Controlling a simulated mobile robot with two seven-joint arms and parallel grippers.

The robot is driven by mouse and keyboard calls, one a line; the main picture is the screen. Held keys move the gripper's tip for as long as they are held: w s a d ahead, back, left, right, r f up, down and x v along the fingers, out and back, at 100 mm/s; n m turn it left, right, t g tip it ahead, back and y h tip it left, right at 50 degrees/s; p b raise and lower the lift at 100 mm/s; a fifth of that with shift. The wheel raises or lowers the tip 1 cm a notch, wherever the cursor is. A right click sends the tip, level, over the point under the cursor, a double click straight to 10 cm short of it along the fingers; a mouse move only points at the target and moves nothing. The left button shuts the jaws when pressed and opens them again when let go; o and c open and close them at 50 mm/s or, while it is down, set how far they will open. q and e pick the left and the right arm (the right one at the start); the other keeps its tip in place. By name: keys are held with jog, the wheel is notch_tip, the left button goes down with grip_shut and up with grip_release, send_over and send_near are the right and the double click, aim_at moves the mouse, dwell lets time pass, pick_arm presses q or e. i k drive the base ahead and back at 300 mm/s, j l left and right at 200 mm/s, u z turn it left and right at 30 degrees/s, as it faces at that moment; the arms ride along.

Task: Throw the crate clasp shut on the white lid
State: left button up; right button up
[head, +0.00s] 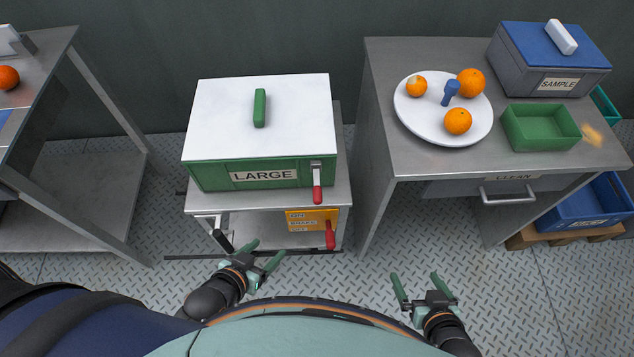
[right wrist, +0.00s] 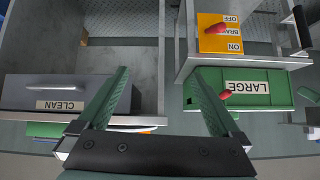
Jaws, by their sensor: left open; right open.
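The green crate (head: 215,177) labelled LARGE stands on a small metal cart in the head view. The white lid (head: 220,110), with a green handle on top, lies on it. The crate clasp (head: 317,188) is at the right of the crate's front, a metal bracket with a red handle pointing down; I cannot tell whether it is latched. The crate (right wrist: 290,88) also shows in the right wrist view. My left gripper (head: 265,250) is open and empty in front of the cart. My right gripper (head: 416,277) is open and empty, right of the cart and apart from the clasp.
The cart (head: 195,203) has an orange brake panel (head: 300,218) with a red lever (head: 330,236) below the clasp. A metal table (head: 385,80) on the right holds a white plate of oranges, a green tray and a SAMPLE box. Bare floor lies between cart and table.

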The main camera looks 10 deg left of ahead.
aim_at(317, 193)
jog(key=k+l+u, duration=0.1)
jog(key=u, duration=0.25)
jog(key=k+l+u, duration=0.1)
jog(key=u, duration=0.2)
jog(key=k+u, duration=0.15)
jog(key=u, duration=0.2)
